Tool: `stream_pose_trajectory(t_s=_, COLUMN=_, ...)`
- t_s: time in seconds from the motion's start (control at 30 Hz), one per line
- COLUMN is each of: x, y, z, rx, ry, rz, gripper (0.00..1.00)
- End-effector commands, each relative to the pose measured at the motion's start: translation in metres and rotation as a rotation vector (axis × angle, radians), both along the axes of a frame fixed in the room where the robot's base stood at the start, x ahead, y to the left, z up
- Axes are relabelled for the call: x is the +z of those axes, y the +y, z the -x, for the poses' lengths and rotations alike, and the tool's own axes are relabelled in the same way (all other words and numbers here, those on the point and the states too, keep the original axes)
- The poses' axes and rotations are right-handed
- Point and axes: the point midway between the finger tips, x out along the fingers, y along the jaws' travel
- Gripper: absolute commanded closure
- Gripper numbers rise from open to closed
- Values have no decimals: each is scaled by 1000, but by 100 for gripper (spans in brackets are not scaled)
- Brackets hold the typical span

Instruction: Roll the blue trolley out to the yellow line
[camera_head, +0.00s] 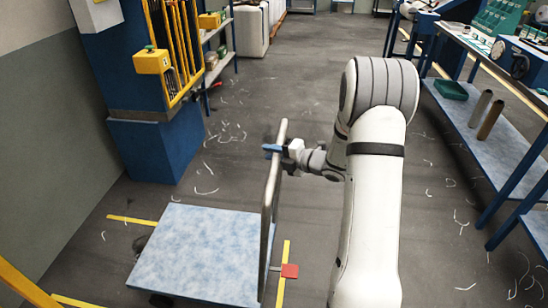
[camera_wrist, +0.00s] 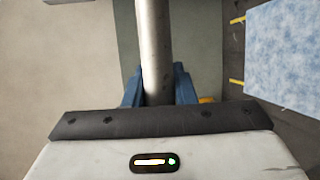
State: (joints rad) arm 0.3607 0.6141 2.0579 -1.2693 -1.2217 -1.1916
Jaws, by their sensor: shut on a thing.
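The blue trolley (camera_head: 203,255) stands at the lower middle of the head view. Its flat deck is mottled light blue, and a grey tube handle (camera_head: 268,205) rises at its right side. My gripper (camera_head: 276,149) is shut on the handle near its top. In the wrist view the blue fingertips of my gripper (camera_wrist: 158,90) sit on both sides of the grey handle tube (camera_wrist: 154,45), and the trolley deck (camera_wrist: 285,55) is at the right. Yellow floor lines lie left of the trolley (camera_head: 130,220) and right of it (camera_head: 282,280); which one the task means is unclear.
A red piece (camera_head: 290,271) lies at the right yellow line, beside the trolley. A blue cabinet (camera_head: 155,145) stands behind left. A workbench with a lower shelf (camera_head: 490,125) runs along the right.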

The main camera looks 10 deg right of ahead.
Motion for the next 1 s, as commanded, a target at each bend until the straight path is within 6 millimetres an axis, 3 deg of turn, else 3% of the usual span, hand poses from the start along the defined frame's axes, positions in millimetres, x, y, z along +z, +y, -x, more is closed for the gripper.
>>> stream_pose_trajectory(t_s=0.17, x=0, y=-4, z=1, rx=-3, ry=1, rz=2, gripper=100)
stream_pose_trajectory(t_s=0.2, x=0, y=-5, z=2, rx=-5, ry=1, rz=1, gripper=75)
stream_pose_trajectory(t_s=0.43, x=0, y=-8, z=2, rx=-11, ry=1, rz=2, gripper=56)
stream_pose_trajectory(t_s=0.77, x=1, y=-14, z=6, rx=-13, ry=0, rz=1, gripper=55)
stream_pose_trajectory(t_s=1.0, x=7, y=-41, z=33, rx=-15, ry=-1, rz=2, gripper=55)
